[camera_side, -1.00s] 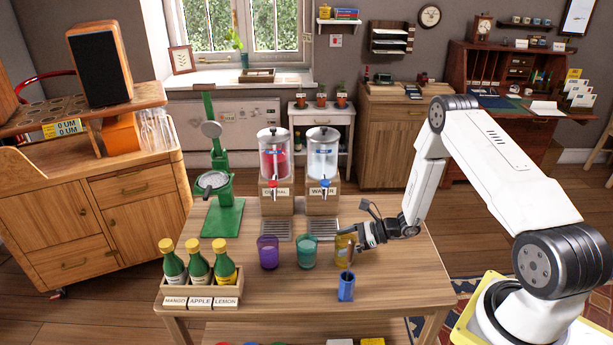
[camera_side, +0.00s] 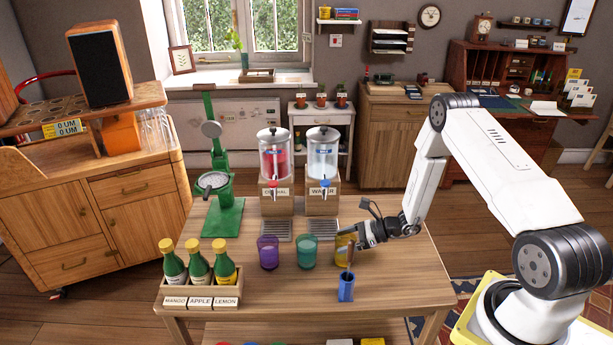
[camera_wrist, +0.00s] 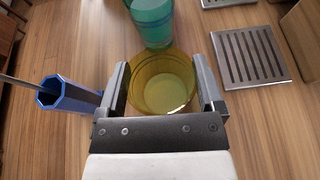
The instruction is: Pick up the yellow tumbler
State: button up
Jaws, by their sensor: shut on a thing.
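The yellow tumbler (camera_side: 345,251) stands at the right of the row of tumblers on the wooden table. In the wrist view the yellow tumbler (camera_wrist: 162,84) sits between the two fingers, which press on its sides. My gripper (camera_side: 352,242) is shut on it; it also shows in the wrist view (camera_wrist: 162,92). The gripper comes from the right and hides part of the tumbler. I cannot tell whether the tumbler's base touches the table.
A teal tumbler (camera_side: 307,252) stands close on the left, then a purple one (camera_side: 268,252). A blue holder with a stick (camera_side: 346,287) stands just in front. Dispensers (camera_side: 323,160) with drip grates stand behind. A bottle crate (camera_side: 202,292) is at the left.

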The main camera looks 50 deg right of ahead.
jog(key=shift+r, duration=0.6)
jog(key=s+a+r, duration=0.3)
jog(key=s+r, duration=0.8)
jog(key=s, duration=0.2)
jog(key=shift+s+r, duration=0.2)
jog(key=shift+s, duration=0.1)
jog(key=w+d+f+m+t+h, duration=0.1)
jog(key=w+d+f+m+h, duration=0.1)
jog(key=w+d+f, duration=0.3)
jog(key=w+d+f+m+t+h, duration=0.1)
jog(key=w+d+f, duration=0.3)
jog(key=d, duration=0.6)
jog(key=shift+w+d+f+m+t+h, duration=0.3)
jog(key=shift+w+d+f+m+h, duration=0.15)
jog(key=shift+f, duration=0.25)
jog(key=shift+a, duration=0.1)
